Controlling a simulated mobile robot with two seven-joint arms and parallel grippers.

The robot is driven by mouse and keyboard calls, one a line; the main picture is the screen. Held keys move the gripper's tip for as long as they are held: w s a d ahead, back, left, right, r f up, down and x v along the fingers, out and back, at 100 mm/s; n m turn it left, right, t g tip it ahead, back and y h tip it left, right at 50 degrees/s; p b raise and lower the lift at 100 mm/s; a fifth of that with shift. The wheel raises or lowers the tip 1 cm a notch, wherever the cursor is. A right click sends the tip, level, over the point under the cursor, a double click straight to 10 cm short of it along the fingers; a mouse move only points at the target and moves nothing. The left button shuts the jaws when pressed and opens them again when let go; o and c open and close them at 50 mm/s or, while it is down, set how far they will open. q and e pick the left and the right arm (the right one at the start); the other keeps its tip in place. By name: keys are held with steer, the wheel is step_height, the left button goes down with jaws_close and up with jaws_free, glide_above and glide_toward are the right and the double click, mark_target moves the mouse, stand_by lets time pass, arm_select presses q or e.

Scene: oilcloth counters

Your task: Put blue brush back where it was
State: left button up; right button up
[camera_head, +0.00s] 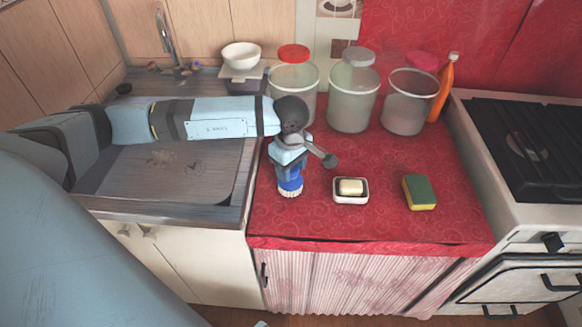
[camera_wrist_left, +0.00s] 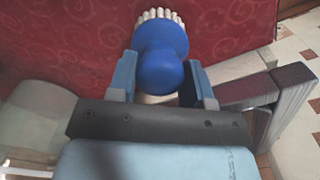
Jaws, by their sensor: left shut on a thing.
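The blue brush (camera_head: 291,187) has a rounded blue handle and pale bristles. My left gripper (camera_head: 290,173) is shut on its handle, with the bristles down at the left part of the red counter (camera_head: 320,215). I cannot tell whether the bristles touch the cloth. In the left wrist view the brush (camera_wrist_left: 160,55) sits between the two fingers of the left gripper (camera_wrist_left: 160,80), over red cloth. My right gripper is not in view.
A soap dish with soap (camera_head: 350,197) and a green-yellow sponge (camera_head: 419,192) lie to the right of the brush. Several canisters (camera_head: 352,105) and an orange bottle (camera_head: 443,90) stand behind. The sink (camera_head: 165,185) is left, the stove (camera_head: 530,150) right. Cloth between dish and sponge is clear.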

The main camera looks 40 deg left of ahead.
arm_select(q)
steer(key=shift+f, duration=0.1)
steer(key=shift+f, duration=0.15)
steer(key=o, duration=0.9)
steer(key=shift+r, duration=0.3)
step_height(320, 180, up, 12)
steer(key=shift+f, duration=0.15)
